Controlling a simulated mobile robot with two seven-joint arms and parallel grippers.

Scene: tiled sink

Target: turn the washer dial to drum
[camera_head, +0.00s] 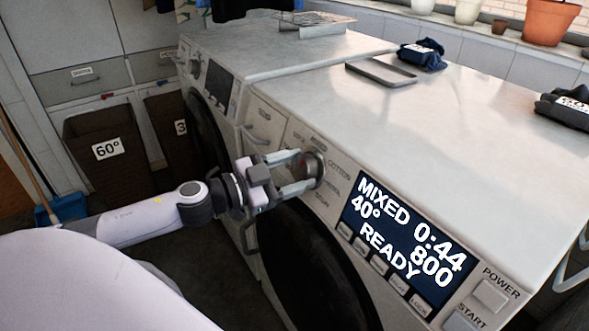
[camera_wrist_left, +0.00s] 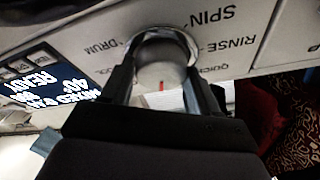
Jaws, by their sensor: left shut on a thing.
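The silver washer dial (camera_head: 317,165) sits on the slanted front panel of the nearer washer, left of its display (camera_head: 405,240). The display reads MIXED, 40°, 0:44, 800, READY. My left gripper (camera_head: 304,171) is shut on the dial, one finger on each side. In the left wrist view the dial (camera_wrist_left: 160,66) shows between the fingers, its red mark toward the bottom of the picture. The DRUM label (camera_wrist_left: 100,49) is left of the dial there; SPIN and RINSE are right. Some labels are partly hidden. My right gripper is not in view.
A second washer (camera_head: 270,45) stands beyond. A tray (camera_head: 381,72) and dark folded cloths (camera_head: 422,57) lie on top. POWER (camera_head: 490,295) and START buttons are at the panel's right. The dark round door (camera_head: 310,275) is below. A 60° basket (camera_head: 100,165) stands left.

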